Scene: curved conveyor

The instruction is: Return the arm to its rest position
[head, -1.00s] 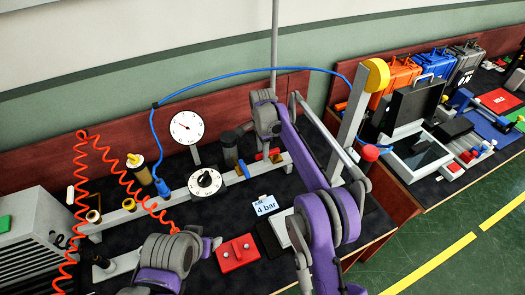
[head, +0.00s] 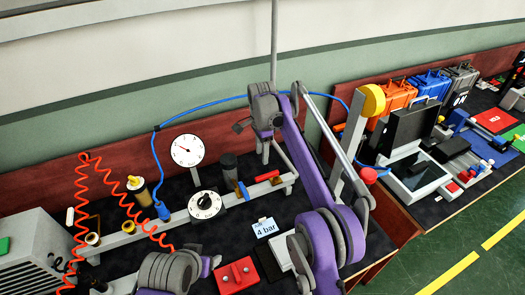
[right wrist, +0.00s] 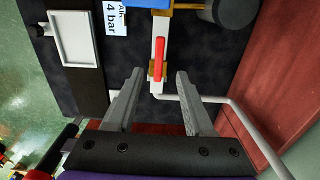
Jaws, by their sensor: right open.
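My right arm reaches over the bench, and its gripper (head: 265,152) hangs above the pale rail (head: 130,228). In the right wrist view the two grey fingers (right wrist: 158,98) stand apart with nothing between them. A red lever (right wrist: 158,60) on the rail lies beyond the fingertips, apart from them; it also shows in the head view (head: 267,176).
A post with a yellow top (head: 373,100) stands right of my arm. Cases (head: 392,97) stand farther right.

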